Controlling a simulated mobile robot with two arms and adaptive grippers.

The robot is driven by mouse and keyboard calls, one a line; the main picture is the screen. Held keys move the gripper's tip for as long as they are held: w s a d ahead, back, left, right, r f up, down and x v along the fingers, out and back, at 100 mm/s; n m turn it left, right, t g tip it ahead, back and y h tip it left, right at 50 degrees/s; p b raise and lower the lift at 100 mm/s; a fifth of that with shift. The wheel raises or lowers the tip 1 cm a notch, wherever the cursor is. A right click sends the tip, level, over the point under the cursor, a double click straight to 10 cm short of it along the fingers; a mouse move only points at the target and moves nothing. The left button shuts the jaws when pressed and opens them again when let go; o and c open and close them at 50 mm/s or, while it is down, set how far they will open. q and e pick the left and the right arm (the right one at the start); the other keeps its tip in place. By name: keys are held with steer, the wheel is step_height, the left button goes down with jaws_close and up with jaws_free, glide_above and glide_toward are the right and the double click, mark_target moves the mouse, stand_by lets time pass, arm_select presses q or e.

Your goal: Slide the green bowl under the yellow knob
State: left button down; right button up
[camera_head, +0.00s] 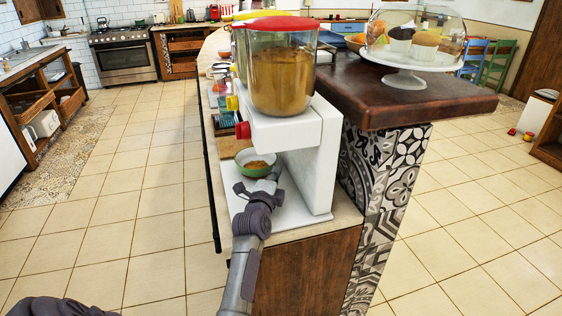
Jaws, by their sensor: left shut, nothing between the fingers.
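The green bowl (249,168) sits on the white base of a cereal dispenser, with some brown cereal in it. It stands just below and slightly right of the red knob (242,130). The yellow knob (232,103) is farther back along the same row, beyond the bowl. My left gripper (262,181) is shut at the near side of the bowl, close to its rim. I cannot tell whether it touches the bowl. Nothing shows between its fingers. My right gripper is not in view.
A clear dispenser (282,82) with a red lid and brown cereal stands over the bowl. A wooden box (228,138) and small items lie behind it on the narrow counter. The raised dark wood top (400,97) at right carries a glass-domed cake stand (405,76).

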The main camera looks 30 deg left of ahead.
mark_target(272, 166)
arm_select(q)
steer(key=x, duration=0.4)
steer(key=shift+w+a+f, duration=0.1)
steer(key=shift+w+a, duration=0.05)
steer(key=shift+w, duration=0.2)
steer(key=shift+w+a, duration=0.15)
steer(key=shift+w, duration=0.4)
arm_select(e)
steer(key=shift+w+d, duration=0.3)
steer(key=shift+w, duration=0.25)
arm_select(q)
steer(key=shift+a, duration=0.1)
steer(key=shift+s+a, duration=0.75)
steer(key=shift+a, duration=0.2)
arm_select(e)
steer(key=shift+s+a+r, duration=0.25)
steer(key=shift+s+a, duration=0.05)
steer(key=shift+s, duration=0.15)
arm_select(q)
steer(key=shift+d, duration=0.1)
